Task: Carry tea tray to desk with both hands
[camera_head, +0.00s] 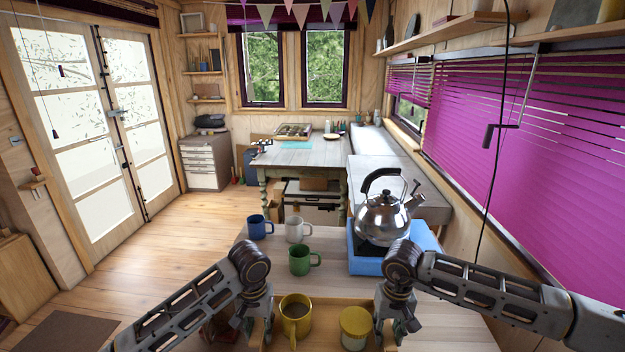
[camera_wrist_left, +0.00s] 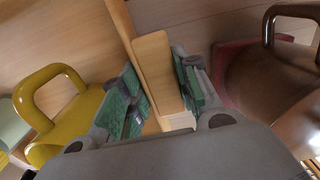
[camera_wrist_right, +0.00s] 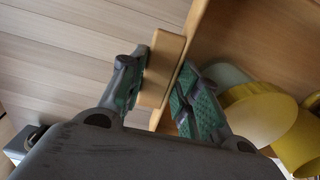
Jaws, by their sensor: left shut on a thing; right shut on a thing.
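The wooden tea tray (camera_head: 326,322) is at the bottom middle of the head view, on or just above the near wooden table. It carries a yellow mug (camera_head: 295,318) and a yellow tin (camera_head: 355,328). My left gripper (camera_head: 258,322) is shut on the tray's left handle (camera_wrist_left: 158,72). My right gripper (camera_head: 397,318) is shut on the right handle (camera_wrist_right: 160,68). The green finger pads lie on both sides of each handle in the wrist views. The tray's near edge is cut off in the head view. The desk (camera_head: 305,152) stands at the back, under the windows.
Blue (camera_head: 260,227), white (camera_head: 298,229) and green (camera_head: 303,259) mugs stand beyond the tray. A kettle (camera_head: 383,218) sits on a blue base (camera_head: 360,262) at right. A brown pot (camera_wrist_left: 270,75) is beside the left gripper. Open floor (camera_head: 190,230) lies to the left.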

